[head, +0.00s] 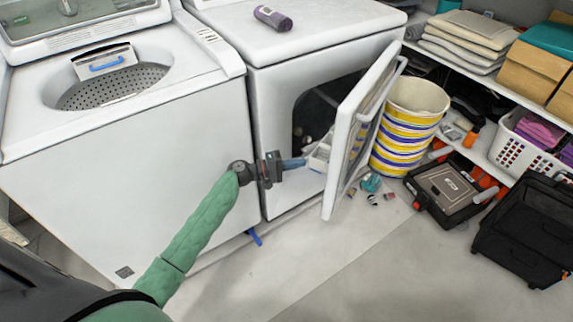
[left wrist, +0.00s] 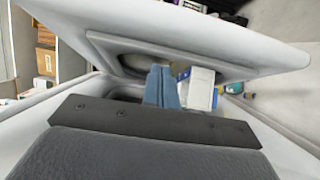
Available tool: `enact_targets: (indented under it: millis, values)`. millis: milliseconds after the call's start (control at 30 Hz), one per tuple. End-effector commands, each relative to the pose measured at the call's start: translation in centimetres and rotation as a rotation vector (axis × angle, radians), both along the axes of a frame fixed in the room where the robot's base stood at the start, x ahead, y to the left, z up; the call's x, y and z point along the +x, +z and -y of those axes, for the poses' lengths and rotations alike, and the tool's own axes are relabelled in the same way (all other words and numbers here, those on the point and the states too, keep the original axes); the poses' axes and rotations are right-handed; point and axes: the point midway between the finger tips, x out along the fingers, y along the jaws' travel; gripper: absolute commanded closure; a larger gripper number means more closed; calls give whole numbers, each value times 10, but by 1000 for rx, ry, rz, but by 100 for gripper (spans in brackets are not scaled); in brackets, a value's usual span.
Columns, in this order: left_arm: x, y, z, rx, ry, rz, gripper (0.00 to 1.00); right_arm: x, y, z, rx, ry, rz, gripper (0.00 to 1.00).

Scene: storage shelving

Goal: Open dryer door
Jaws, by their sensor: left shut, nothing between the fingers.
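The dryer (head: 310,60) is the white machine at the centre, right of the washer. Its door (head: 360,115) stands partly open, swung out to the right, and the dark drum opening shows behind it. My left gripper (head: 300,163) is shut and empty, its blue fingers in the gap between the dryer front and the inner side of the door. In the left wrist view the fingers (left wrist: 161,88) are together, below the door's inner panel (left wrist: 200,45). I cannot tell whether they touch the door. My right gripper is not in view.
A white top-load washer (head: 120,130) with its lid up stands left. A striped bucket (head: 410,120) stands right, close behind the door. Small items (head: 372,182) lie on the floor near the door's lower edge. Black cases (head: 445,188) sit further right. The front floor is clear.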

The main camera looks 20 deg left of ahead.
Motion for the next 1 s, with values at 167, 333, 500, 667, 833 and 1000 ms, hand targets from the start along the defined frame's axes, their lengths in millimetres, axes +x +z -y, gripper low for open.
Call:
enact_targets:
  millis: [167, 333, 500, 667, 833, 1000]
  values:
    - [18, 2, 27, -1, -1, 1, 100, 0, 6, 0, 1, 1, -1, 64]
    - [13, 1, 50, 1, -1, -1, 100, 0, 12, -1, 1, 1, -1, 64]
    - [10, 0, 63, 1, -1, -1, 100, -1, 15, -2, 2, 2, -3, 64]
    - [9, 0, 67, 1, 0, -1, 100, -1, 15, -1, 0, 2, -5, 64]
    - [9, 0, 67, 1, 0, 0, 100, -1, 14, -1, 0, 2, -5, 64]
    - [9, 0, 68, 1, 1, -1, 100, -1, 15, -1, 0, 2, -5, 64]
